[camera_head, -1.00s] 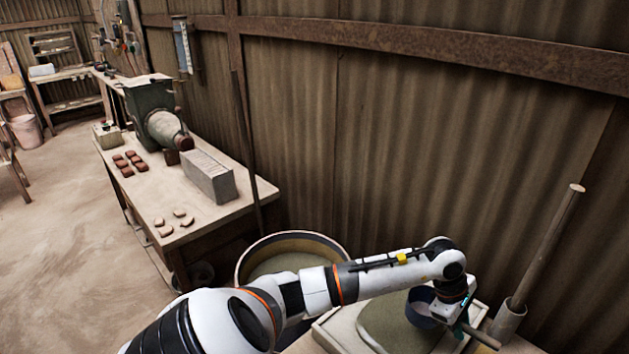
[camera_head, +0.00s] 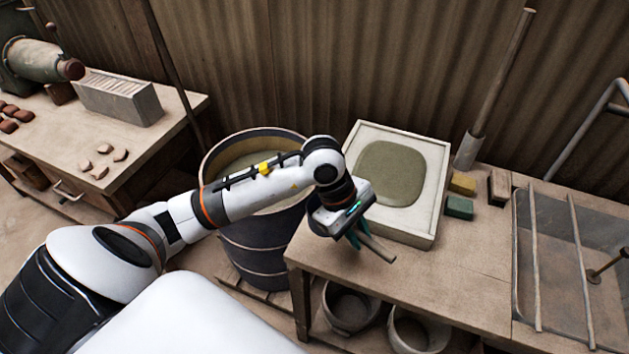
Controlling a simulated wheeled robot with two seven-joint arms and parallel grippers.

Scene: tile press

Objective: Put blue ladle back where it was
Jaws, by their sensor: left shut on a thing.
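My left gripper (camera_head: 354,236) is shut on the blue ladle, holding it above the front left corner of the bench. The ladle's wooden handle (camera_head: 375,248) sticks out to the lower right of the fingers. Its bowl is mostly hidden behind the gripper. The gripper is just off the front left edge of a pale square tray (camera_head: 425,236) with grey-green slurry (camera_head: 390,173) in it. A dark drum (camera_head: 262,240) with a wide rim stands left of the bench, partly behind my left arm. My right gripper is not in view.
A barred basin (camera_head: 560,285) is at the right. Buckets (camera_head: 350,308) stand under the bench. The bench front (camera_head: 440,275) is clear.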

